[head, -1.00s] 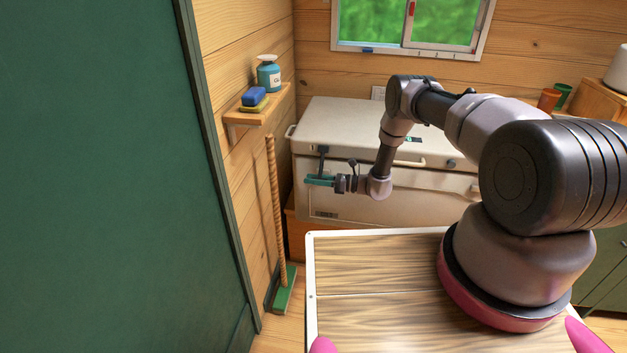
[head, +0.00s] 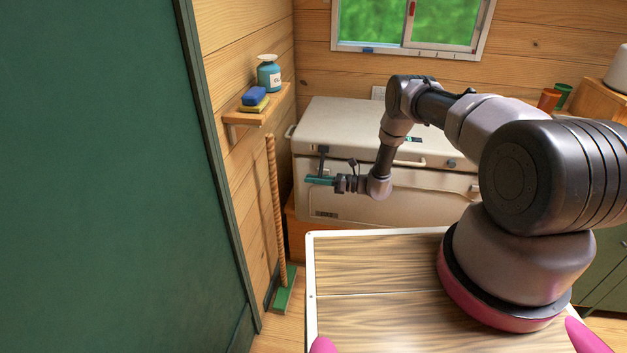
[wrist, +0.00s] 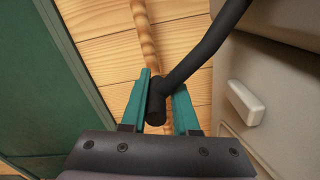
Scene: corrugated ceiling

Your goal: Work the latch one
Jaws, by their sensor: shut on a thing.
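The latch (head: 322,160) is a dark bent bar at the left end of the pale chest cooler's (head: 350,125) front. It hangs from the lid down over the seam. In the wrist view the latch (wrist: 205,48) comes in from the upper right and ends in a thick round black grip. My gripper (head: 316,181) has teal fingers, and they are shut on the lower end of the latch. In the wrist view the gripper (wrist: 162,100) has one finger on each side of that grip. The cooler's lid looks down.
A small beige block (wrist: 245,103) sticks out of the cooler's front beside the latch. A green-headed broom (head: 278,220) leans at the left wall, below a shelf (head: 262,112) with a sponge and a bottle. A dark green panel (head: 100,180) fills the left.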

